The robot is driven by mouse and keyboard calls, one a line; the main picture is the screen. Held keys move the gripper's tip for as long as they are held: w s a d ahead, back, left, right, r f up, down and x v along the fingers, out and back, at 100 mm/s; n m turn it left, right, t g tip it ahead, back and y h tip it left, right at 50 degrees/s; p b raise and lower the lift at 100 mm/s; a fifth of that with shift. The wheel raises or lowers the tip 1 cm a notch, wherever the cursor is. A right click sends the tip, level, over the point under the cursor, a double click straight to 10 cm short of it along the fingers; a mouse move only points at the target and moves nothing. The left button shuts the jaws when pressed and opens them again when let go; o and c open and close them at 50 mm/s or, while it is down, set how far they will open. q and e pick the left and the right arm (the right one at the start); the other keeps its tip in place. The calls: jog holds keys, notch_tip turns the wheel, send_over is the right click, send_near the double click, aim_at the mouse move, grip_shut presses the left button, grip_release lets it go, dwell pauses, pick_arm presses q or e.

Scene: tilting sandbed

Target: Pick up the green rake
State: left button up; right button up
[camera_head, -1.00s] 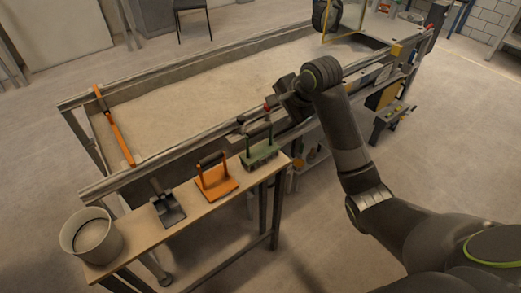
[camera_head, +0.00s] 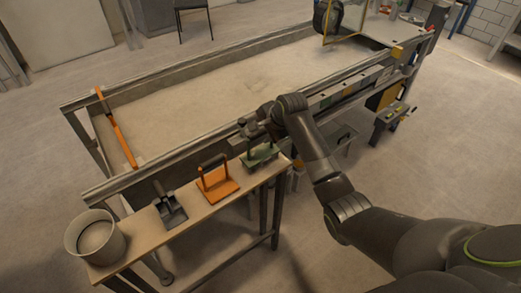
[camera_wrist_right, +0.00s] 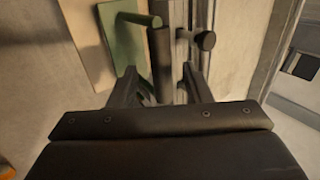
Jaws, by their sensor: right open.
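The green rake (camera_head: 262,157) stands at the right end of the narrow wooden shelf (camera_head: 140,226), partly hidden by my right gripper. In the right wrist view its green body (camera_wrist_right: 124,45) and dark handle (camera_wrist_right: 161,65) show just ahead of the fingers. My right gripper (camera_head: 250,132) is above the rake with its jaws open. In the wrist view, the handle appears between the two fingertips (camera_wrist_right: 162,85); whether it is at their depth I cannot tell. My left gripper is not in view.
An orange hand tool (camera_head: 215,183), a dark scoop (camera_head: 170,209) and a pale bucket (camera_head: 95,236) stand left along the shelf. The sandbed (camera_head: 220,85) lies behind, with its metal rail close to my gripper. An orange bar (camera_head: 118,133) crosses the bed's left end.

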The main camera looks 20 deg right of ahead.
aim_at(262, 131)
jog(key=shift+x, duration=1.55)
jog(key=shift+w, duration=0.1)
jog(key=shift+r, duration=0.1)
grip_shut()
notch_tip(262, 131, up, 10)
jog(key=shift+r+b, duration=0.1)
jog(key=shift+b, duration=0.65)
